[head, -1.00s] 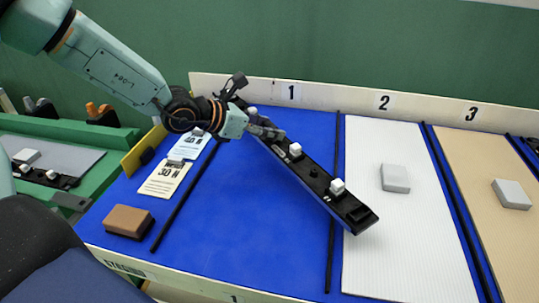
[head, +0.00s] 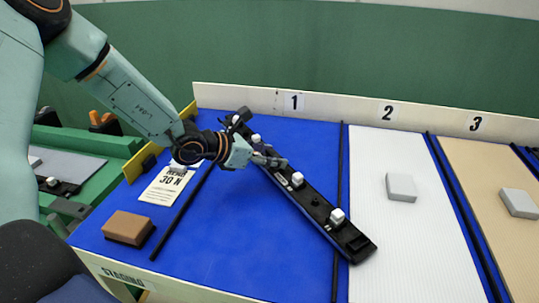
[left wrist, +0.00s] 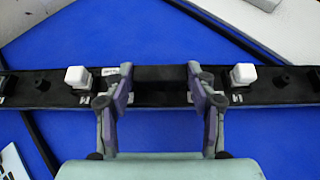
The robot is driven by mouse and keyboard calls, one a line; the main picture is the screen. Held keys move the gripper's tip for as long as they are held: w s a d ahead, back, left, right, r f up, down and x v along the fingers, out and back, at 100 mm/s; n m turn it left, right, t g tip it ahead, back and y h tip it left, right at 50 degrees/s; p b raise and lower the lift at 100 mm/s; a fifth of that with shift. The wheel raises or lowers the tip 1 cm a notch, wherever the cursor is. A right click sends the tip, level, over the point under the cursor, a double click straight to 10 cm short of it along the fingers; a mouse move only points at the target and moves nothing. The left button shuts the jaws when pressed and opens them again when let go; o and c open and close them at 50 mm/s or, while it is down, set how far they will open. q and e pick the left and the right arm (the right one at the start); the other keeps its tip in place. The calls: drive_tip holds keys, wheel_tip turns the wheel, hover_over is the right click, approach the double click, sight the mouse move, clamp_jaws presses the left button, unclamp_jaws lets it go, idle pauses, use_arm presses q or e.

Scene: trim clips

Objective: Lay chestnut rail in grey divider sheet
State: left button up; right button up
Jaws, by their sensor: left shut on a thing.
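A long black rail (head: 315,203) with white clips on top slants across the blue lane numbered 1; I see no chestnut colour on it. Its near right end crosses the black divider strip onto the edge of the white sheet (head: 450,255). My left gripper (head: 272,160) is shut on the rail toward its far left part. In the left wrist view the rail (left wrist: 45,88) runs crosswise under my left gripper (left wrist: 160,85), between two white clips. I cannot tell whether the rail touches the surface. A grey sheet (head: 78,163) lies at the left. My right gripper is not in view.
A brown block (head: 128,227) and a printed card (head: 163,187) lie left of the rail. Grey blocks sit on the white sheet (head: 401,187) and the tan sheet (head: 519,203). A low numbered back wall (head: 335,106) bounds the lanes. Blue surface beside the rail is clear.

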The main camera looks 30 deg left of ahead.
sight(275, 153)
use_arm(q)
drive_tip(key=shift+w+a+f, duration=0.2)
drive_tip(key=shift+f, duration=0.2)
drive_tip(key=o, duration=1.4)
drive_tip(key=shift+s+d+r, duration=0.15)
drive_tip(key=shift+s+r, duration=0.05)
drive_tip(key=shift+w+f, duration=0.15)
drive_tip(key=shift+r+p, duration=0.6)
drive_tip(key=shift+r, duration=0.2)
drive_tip(key=p+v, duration=0.1)
drive_tip(key=v, duration=0.2)
drive_tip(key=shift+s+a, duration=0.3)
drive_tip(key=shift+a, duration=0.05)
drive_tip(key=p+v, duration=0.8)
drive_tip(key=p, duration=0.2)
drive_tip(key=shift+s+p, duration=0.1)
drive_tip(key=shift+p, duration=0.3)
